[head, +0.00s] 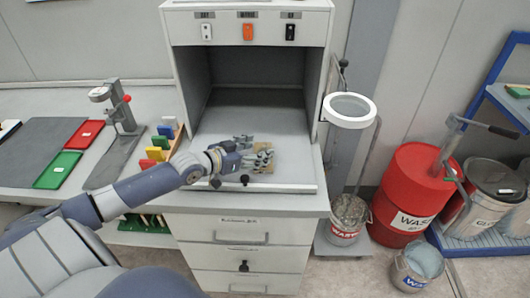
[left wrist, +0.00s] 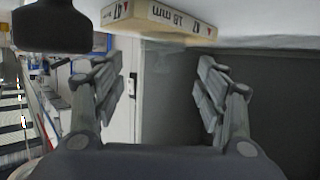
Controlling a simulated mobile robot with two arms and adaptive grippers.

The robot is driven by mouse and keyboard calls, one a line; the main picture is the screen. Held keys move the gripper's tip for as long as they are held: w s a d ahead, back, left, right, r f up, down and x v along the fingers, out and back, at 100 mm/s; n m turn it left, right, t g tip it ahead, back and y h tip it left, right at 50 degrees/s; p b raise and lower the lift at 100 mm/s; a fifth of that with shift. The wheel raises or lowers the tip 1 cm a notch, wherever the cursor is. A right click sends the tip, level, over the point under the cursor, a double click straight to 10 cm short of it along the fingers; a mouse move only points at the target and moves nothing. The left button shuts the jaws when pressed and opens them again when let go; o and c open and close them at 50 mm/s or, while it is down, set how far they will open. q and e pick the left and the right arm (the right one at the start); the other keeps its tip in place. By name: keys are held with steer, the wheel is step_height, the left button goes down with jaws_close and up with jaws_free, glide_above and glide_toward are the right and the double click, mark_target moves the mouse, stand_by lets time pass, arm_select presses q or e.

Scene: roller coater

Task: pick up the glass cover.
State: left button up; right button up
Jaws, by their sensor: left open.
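A flat tan block (head: 261,161), with "47" and "18 mm" printed on its edge, lies in the open cabinet bay. It also shows at the top of the left wrist view (left wrist: 155,20), where its print is upside down. No clear glass pane can be made out; I cannot tell whether this block is the glass cover. My left gripper (head: 257,152) is over the bay floor at the block and partly hides it. In the left wrist view my left gripper (left wrist: 158,78) has its fingers wide apart with nothing between them. My right gripper is out of view.
The bay (head: 255,112) has side walls and a front lip. Left are a stand (head: 118,130), red tray (head: 84,133), green tray (head: 58,169) and coloured blocks (head: 158,148). Right are a white ring (head: 349,110), red waste drum (head: 412,190) and buckets.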

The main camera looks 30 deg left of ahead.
mark_target(263, 147)
arm_select(q)
steer(key=x, duration=0.3)
steer(key=shift+w+a+r, duration=0.1)
steer(key=shift+a+r, duration=0.05)
steer(key=shift+r, duration=0.05)
steer(key=shift+w+f+p, duration=0.3)
steer(key=shift+w, duration=0.3)
steer(key=shift+d, duration=0.2)
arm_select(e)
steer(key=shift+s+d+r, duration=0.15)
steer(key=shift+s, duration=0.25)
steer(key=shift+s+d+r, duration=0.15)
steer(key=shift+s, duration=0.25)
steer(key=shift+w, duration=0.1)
arm_select(q)
steer(key=c, duration=0.9)
steer(key=shift+c, duration=1.2)
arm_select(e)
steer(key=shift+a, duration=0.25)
